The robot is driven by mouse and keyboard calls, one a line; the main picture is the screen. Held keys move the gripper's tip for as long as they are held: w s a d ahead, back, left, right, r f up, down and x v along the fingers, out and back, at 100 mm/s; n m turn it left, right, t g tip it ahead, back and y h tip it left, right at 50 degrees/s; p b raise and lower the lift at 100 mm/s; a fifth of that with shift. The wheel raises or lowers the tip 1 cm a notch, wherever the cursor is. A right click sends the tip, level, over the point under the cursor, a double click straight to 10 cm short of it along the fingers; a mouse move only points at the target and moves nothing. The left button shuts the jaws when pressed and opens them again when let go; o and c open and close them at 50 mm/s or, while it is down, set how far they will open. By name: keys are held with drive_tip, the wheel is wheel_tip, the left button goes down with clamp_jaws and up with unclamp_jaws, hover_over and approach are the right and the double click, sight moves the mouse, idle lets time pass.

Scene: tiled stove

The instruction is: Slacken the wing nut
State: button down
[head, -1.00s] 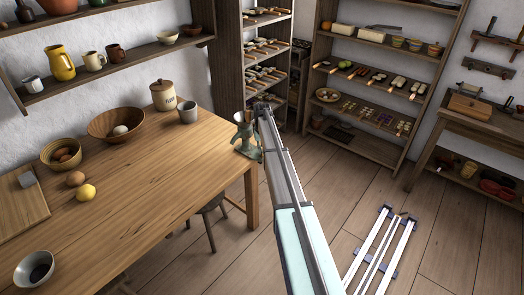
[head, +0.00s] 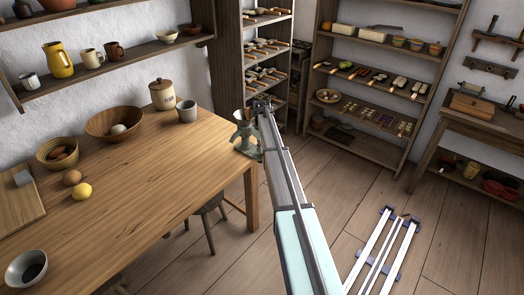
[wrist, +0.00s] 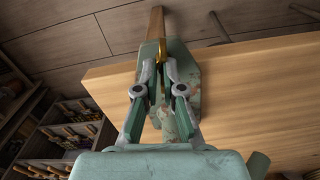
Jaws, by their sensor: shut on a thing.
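A green hand-cranked mincer (head: 247,143) is fixed at the far right corner of the wooden table (head: 135,190). In the wrist view its worn green body (wrist: 190,112) shows past my fingers, with a wooden handle (wrist: 157,24) at the top. A narrow brass-coloured piece, apparently the wing nut (wrist: 162,84), stands between my fingertips. My gripper (wrist: 161,72) is shut on it, one fingertip on each side. In the head view my gripper (head: 262,107) is at the mincer's top right, and my arm hides the nut.
The table holds a flour jar (head: 162,95), a grey mug (head: 187,111), a wooden bowl (head: 115,123) and a lemon (head: 81,191), all apart from my arm. A stool (head: 206,210) stands under the table edge.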

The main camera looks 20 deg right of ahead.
drive_tip(key=shift+n, duration=0.4)
drive_tip(key=c, duration=1.3)
unclamp_jaws()
drive_tip(key=shift+r, duration=0.1)
wheel_tip(320, 180, up, 12)
